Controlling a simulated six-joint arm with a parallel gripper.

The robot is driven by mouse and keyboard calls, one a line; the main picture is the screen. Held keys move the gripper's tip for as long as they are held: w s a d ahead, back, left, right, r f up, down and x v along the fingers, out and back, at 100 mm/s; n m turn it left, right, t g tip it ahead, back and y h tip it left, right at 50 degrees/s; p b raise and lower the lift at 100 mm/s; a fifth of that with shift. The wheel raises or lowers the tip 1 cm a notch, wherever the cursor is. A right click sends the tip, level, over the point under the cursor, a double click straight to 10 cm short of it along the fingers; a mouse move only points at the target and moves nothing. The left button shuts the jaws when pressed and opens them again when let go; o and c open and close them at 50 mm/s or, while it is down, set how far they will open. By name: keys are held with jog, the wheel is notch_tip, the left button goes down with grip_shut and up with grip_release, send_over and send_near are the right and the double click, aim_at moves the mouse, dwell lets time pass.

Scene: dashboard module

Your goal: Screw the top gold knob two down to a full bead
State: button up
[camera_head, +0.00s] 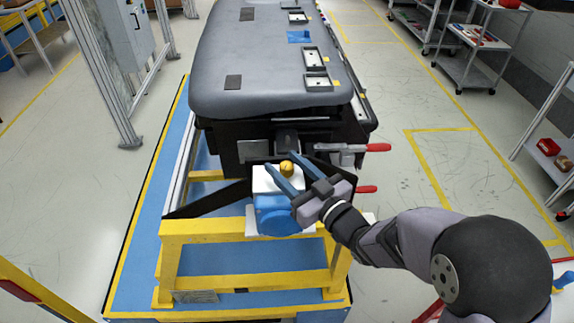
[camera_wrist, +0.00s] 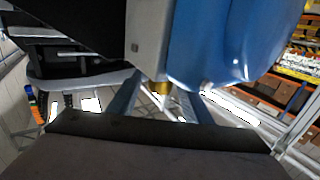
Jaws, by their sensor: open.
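The top gold knob (camera_head: 286,167) stands on a white block (camera_head: 264,180) with a rounded blue body (camera_head: 277,212) at its front. My gripper (camera_head: 288,163) reaches in from the right, with one finger on each side of the knob. In the wrist view the knob (camera_wrist: 162,88) shows between the two spread fingers (camera_wrist: 161,96), below the pale block (camera_wrist: 147,38) and the blue body (camera_wrist: 218,45). The fingers look apart from the knob, and nothing is held. The knob's thread and any bead are too small to make out.
The grey dashboard module (camera_head: 270,60) lies behind the block. Red-handled clamps (camera_head: 377,147) stick out just right of my gripper. A yellow frame (camera_head: 240,235) stands on a blue base (camera_head: 140,190) below. Open floor lies to the right.

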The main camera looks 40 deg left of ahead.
jog(key=c, duration=1.1)
jog(key=shift+o, duration=0.2)
jog(key=shift+f+m+t+b, duration=0.1)
jog(key=shift+m+t+b, duration=0.25)
jog(key=shift+b, duration=0.2)
jog(key=shift+s+t+b, duration=0.1)
jog(key=shift+t+b, duration=0.25)
jog(key=m+t+h+b, duration=0.1)
jog(key=t, duration=0.1)
jog(key=m+t+h+b, duration=0.1)
jog(key=m+t+b, duration=0.1)
jog(key=shift+s+a+f+m+t+h+b, duration=0.1)
jog(key=shift+m+t+h+b, duration=0.15)
jog(key=shift+t+h+b, duration=0.05)
jog(key=shift+m+t+h+b, duration=0.35)
jog(key=shift+m+t+h, duration=0.6)
jog(key=shift+t, duration=0.25)
jog(key=shift+r+m+t+h+p, duration=0.15)
jog(key=shift+m+t+h+p, duration=0.1)
jog(key=shift+m+t+h, duration=0.55)
jog(key=shift+r+m+t+h+p, duration=0.1)
jog(key=shift+m+t+h+p, duration=0.15)
jog(key=shift+m+t+h, duration=0.5)
jog(key=shift+h, duration=0.4)
jog(key=o, duration=1.1)
jog(key=shift+w, duration=0.2)
jog(key=shift+c, duration=0.2)
